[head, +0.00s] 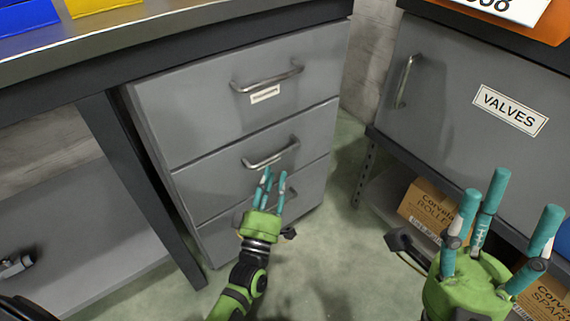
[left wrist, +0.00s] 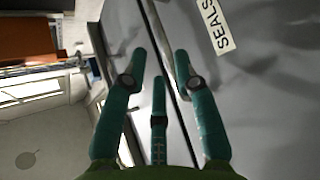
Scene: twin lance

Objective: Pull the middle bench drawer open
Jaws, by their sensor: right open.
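The middle drawer (head: 220,179) of the grey bench unit is shut, flush with the drawers above and below. Its metal bar handle (head: 270,155) is in plain view. My left gripper (head: 270,178) has its teal fingertips just below this handle in the head view. The tips look apart from each other, but how far the fingers are closed, and whether they touch the handle, is unclear. In the left wrist view the fingers (left wrist: 158,65) show in front of a grey panel edge and a SEALS label (left wrist: 222,32). My right gripper (head: 507,205) is open and empty at the lower right.
The top drawer (head: 200,105) is shut; the bottom drawer (head: 305,197) is partly hidden by my left gripper. A grey VALVES cabinet (head: 440,85) stands to the right, with cardboard boxes (head: 425,205) on the shelf below. Bare floor (head: 345,200) lies between bench and cabinet.

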